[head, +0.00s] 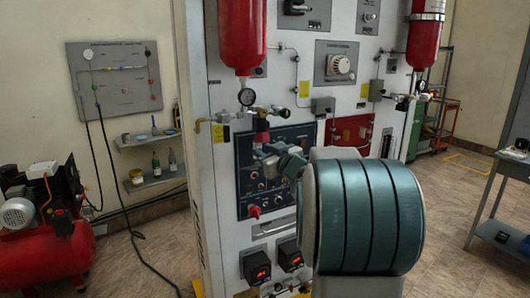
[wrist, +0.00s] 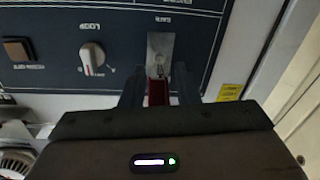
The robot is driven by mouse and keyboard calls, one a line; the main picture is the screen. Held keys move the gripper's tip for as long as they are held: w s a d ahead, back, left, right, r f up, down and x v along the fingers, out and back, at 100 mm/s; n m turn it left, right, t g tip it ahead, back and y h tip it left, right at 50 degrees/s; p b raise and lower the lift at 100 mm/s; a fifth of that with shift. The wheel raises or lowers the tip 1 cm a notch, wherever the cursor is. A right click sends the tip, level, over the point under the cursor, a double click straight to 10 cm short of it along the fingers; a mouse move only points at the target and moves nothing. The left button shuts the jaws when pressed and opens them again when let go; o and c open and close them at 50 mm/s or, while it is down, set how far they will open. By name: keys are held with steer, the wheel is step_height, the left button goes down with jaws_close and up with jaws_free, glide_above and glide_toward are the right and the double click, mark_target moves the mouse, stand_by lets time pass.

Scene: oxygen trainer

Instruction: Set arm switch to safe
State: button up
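The arm switch is at a silver plate (wrist: 161,52) on the dark blue panel (wrist: 115,18), under a small label too blurred to read. A red part (wrist: 157,92), perhaps its guard, lies at the plate's lower edge in the wrist view. My gripper (wrist: 158,78) is at the panel with its two dark fingers on either side of the red part. I cannot tell whether they touch it. The toggle's position is not clear. In the head view my arm hides part of the same panel (head: 246,181).
A white knob labelled LOOP (wrist: 91,57) and a brown square button (wrist: 18,50) sit left of the plate in the wrist view. A red compressor (head: 45,240) stands at left.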

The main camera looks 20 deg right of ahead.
jaws_close()
